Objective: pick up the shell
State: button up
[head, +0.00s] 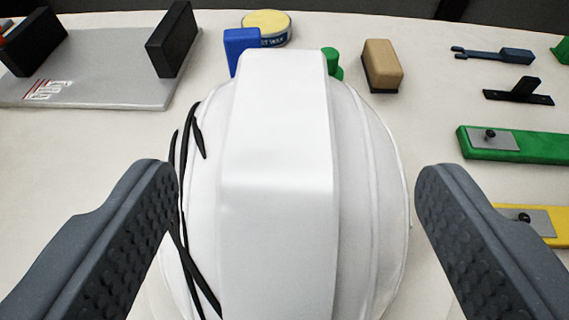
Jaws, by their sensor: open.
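The white helmet shell (278,150) fills the middle of the head view, with a broad raised ridge along its top. Black straps (186,215) lie along its left side. My gripper (297,190) is open, with one dark, studded finger on each side of the shell. The left finger's tip is close to the shell's left edge; the right finger's tip is close to its right edge. I cannot tell whether either finger touches it. The shell's near end is cut off by the bottom of the picture.
A grey plate (110,92) with two black uprights is at back left. Behind the shell are a blue block (241,46), a round yellow-topped tin (267,25), a green object (333,62) and a tan block (382,65). Green (530,146) and yellow (545,222) bars lie at right.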

aim_at(278, 154)
jog(key=shift+a+f+x, duration=0.15)
jog(key=shift+x, duration=0.65)
jog(key=shift+a+f+x, duration=0.1)
jog(key=shift+a+x, duration=0.05)
jog(key=shift+x, duration=0.7)
jog(key=shift+a+f+x, duration=0.1)
jog(key=shift+f+x, duration=0.05)
jog(key=shift+x, duration=0.65)
jog(key=shift+w, duration=0.3)
jog(key=shift+s+f, duration=0.1)
grip_shut()
